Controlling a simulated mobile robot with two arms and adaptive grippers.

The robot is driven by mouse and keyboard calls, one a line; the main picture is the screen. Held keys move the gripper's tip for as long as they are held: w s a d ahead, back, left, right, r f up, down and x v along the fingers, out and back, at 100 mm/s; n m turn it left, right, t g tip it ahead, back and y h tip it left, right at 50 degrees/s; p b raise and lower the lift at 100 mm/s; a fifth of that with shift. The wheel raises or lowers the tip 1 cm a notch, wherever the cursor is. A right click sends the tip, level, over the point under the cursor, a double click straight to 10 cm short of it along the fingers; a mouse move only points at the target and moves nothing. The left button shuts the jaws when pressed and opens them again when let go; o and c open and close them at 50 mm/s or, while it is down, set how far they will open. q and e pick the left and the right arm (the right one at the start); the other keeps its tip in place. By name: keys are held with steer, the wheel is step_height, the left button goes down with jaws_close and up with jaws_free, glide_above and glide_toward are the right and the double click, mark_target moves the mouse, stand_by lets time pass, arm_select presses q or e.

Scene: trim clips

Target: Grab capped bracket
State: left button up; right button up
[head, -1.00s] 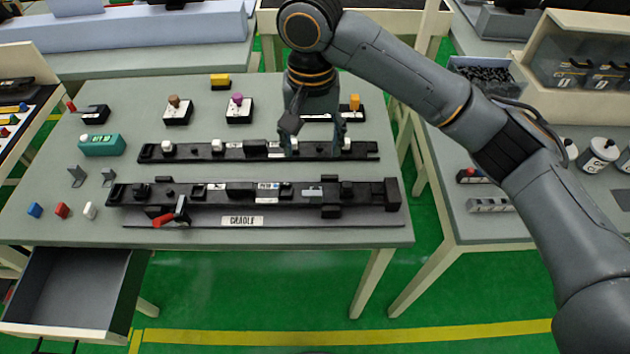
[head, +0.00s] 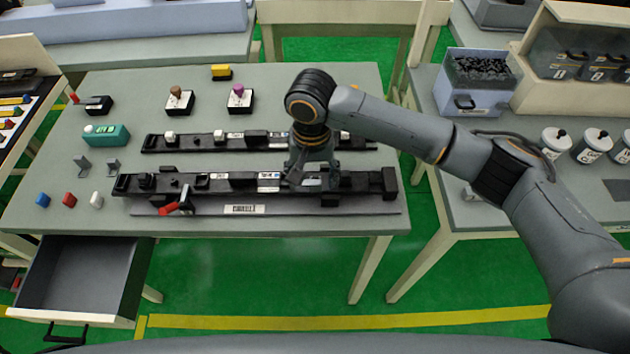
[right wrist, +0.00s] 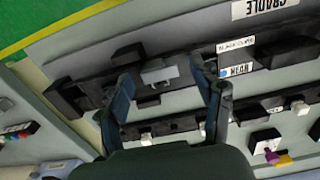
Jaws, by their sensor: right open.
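My right gripper (head: 305,176) is open over the right half of the front black rail in the head view. A small light-grey bracket piece (head: 312,182) sits on that rail, partly hidden by the gripper. In the right wrist view the same grey piece (right wrist: 160,75) lies between the two spread fingertips (right wrist: 161,78); I cannot tell whether they touch it. Whether it carries a cap is too small to tell. Two other grey angle brackets (head: 83,164) stand at the table's left. My left gripper is not in view.
The front black rail (head: 240,184) stands on the cradle plate (head: 330,208), with a red-handled lever (head: 172,207) at its left. A second black rail (head: 190,146) lies behind. An open drawer (head: 82,275) juts out at front left. Small coloured blocks (head: 69,200) lie nearby.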

steer(key=shift+c, duration=0.2)
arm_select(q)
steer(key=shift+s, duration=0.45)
arm_select(e)
steer(key=c, duration=1)
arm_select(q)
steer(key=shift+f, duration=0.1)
arm_select(e)
steer(key=shift+r, duration=0.1)
